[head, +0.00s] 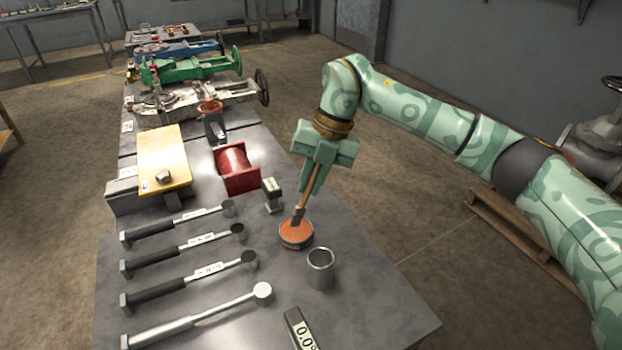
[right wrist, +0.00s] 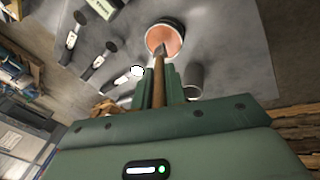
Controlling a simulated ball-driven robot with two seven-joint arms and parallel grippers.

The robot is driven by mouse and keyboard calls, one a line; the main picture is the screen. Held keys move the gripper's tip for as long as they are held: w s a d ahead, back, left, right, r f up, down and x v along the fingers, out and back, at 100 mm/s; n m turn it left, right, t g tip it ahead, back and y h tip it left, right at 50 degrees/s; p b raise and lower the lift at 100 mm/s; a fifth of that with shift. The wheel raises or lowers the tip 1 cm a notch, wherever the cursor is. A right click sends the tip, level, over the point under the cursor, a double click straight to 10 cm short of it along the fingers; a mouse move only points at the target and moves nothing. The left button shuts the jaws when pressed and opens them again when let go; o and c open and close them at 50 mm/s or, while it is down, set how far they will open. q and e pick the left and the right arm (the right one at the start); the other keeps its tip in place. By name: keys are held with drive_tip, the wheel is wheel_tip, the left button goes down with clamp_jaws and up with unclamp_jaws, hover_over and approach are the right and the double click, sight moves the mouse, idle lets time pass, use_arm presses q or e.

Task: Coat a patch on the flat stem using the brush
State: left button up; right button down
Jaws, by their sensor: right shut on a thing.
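My right gripper (head: 313,178) is shut on the wooden handle of a brush (head: 303,203) above the near part of the metal bench. The brush points down, and its dark head is at the mouth of a round tin of orange-brown paste (head: 296,238). In the right wrist view, the brush (right wrist: 158,82) runs out between the fingers to the tin (right wrist: 164,38). Whether the bristles touch the paste is hard to tell. Valve assemblies with handwheels, one white-grey (head: 195,103) and one green (head: 185,68), lie at the far end. I cannot tell which part is the flat stem. My left gripper is out of view.
A metal cup (head: 320,268) stands right of the tin. Several long-handled wrenches (head: 200,240) lie to the left. A red spool (head: 236,167), a small gauge block (head: 272,193) and a yellow board (head: 163,160) stand behind. A digital level (head: 298,328) lies at the front.

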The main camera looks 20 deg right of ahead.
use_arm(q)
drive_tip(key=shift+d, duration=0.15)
use_arm(e)
drive_tip(key=shift+f, duration=0.5)
idle(0.8)
use_arm(q)
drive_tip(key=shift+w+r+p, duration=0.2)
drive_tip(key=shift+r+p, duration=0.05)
drive_tip(key=shift+p, duration=0.1)
use_arm(e)
drive_tip(key=shift+f, duration=0.1)
idle(0.4)
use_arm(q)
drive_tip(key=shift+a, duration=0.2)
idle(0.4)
